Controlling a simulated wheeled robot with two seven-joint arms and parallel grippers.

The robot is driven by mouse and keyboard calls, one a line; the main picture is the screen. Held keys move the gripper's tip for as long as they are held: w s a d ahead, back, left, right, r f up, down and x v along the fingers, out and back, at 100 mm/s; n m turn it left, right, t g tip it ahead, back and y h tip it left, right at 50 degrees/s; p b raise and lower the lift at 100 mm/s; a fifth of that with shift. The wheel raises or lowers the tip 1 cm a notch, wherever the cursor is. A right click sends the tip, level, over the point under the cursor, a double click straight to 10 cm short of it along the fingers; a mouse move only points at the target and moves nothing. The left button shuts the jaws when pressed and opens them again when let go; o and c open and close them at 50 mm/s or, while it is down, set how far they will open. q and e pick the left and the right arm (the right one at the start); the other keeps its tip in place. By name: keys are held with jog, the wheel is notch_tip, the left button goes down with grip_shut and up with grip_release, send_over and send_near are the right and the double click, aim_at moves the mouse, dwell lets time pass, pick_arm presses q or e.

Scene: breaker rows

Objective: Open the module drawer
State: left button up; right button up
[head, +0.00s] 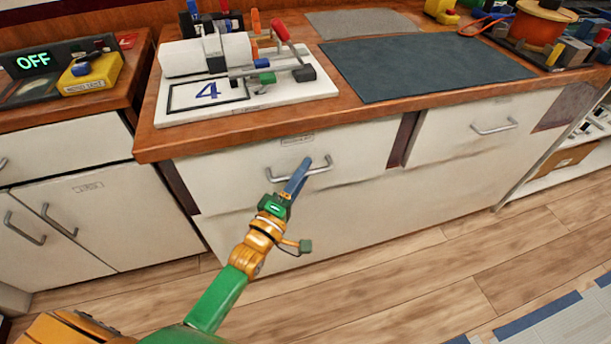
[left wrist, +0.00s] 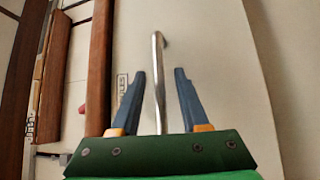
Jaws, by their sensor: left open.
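The module drawer (head: 365,148) is a white drawer front under the wooden counter, with a small label (head: 297,141) above its handle. It looks shut, flush with the cabinet. Its metal bar handle (head: 319,171) also shows in the left wrist view (left wrist: 158,60). My left gripper (head: 303,166) is at the handle with its blue fingers open. In the left wrist view the handle bar runs between the two fingertips (left wrist: 160,72), with a gap on each side. My right gripper is not in view.
A second drawer (head: 480,122) is to the right. Above, the counter edge (head: 345,117) overhangs slightly and carries a white board (head: 245,104) marked 4 and a dark mat (head: 425,65). White cupboards (head: 90,215) stand at left. The wooden floor (head: 390,280) in front is clear.

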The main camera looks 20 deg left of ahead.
pick_arm(q)
jog(key=shift+w, duration=0.1)
jog(key=shift+c, duration=0.2)
grip_shut()
dwell(1.2)
